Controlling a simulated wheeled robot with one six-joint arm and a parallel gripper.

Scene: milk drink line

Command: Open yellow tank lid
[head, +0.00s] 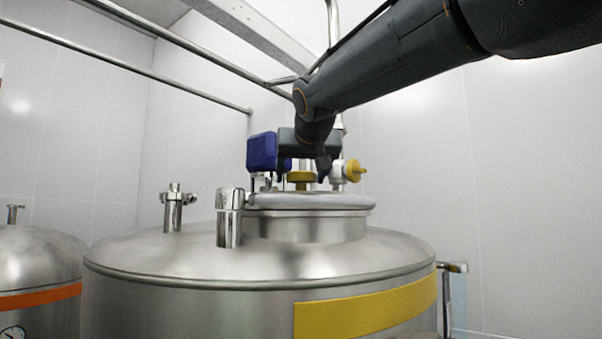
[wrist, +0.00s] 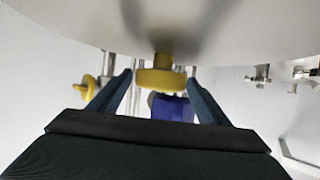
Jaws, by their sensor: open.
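The steel tank with a yellow band (head: 365,312) fills the lower middle of the head view. Its round grey lid (head: 335,202) is shut flat on the neck and also shows at the top of the wrist view (wrist: 235,25). A yellow knob (head: 300,181) stands on the lid; in the wrist view the knob (wrist: 161,78) lies between my fingertips. My gripper (head: 302,173) points down over the lid, open, with one finger on each side of the knob. In the wrist view my gripper (wrist: 159,77) shows gaps beside the knob; contact is not clear.
A blue box (head: 261,152) and a yellow-handled valve (head: 354,171) flank my gripper closely. Steel fittings (head: 230,218) stand on the tank top at the left. An orange-banded tank (head: 35,265) stands far left. Pipes (head: 170,38) run overhead.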

